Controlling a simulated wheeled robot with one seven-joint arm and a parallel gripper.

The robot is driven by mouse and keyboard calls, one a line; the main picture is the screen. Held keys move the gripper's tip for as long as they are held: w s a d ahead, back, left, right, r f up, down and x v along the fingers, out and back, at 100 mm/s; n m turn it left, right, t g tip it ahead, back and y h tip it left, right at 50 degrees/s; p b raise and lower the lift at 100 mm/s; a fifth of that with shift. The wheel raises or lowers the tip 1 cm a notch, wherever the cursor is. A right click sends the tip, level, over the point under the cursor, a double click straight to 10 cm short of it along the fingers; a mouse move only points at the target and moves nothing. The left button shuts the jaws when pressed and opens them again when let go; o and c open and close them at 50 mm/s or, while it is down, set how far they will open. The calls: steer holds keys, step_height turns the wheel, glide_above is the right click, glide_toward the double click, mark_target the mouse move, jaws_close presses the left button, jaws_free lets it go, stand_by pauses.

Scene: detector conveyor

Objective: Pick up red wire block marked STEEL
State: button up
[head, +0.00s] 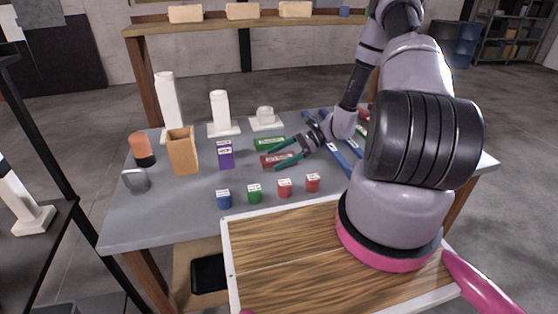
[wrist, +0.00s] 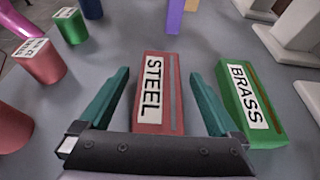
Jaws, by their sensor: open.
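The red block marked STEEL (wrist: 157,95) lies flat on the grey table, its white label facing up. In the wrist view it sits between the two teal fingers of my gripper (wrist: 158,98), which is open with one finger on each side. Gaps show between the block and both fingers. In the head view the red block (head: 277,160) is partly covered by my gripper (head: 285,153). The gripper's dark palm hides the block's near end in the wrist view.
A green block marked BRASS (wrist: 249,103) lies close to the right finger. Small red, green and blue cylinders, including a green one (head: 254,194), stand along the table's front. A purple box (head: 225,155), tan box (head: 183,151) and white stands (head: 221,113) are behind and left.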

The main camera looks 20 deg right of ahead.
jaws_close()
steer(key=shift+r, duration=0.1)
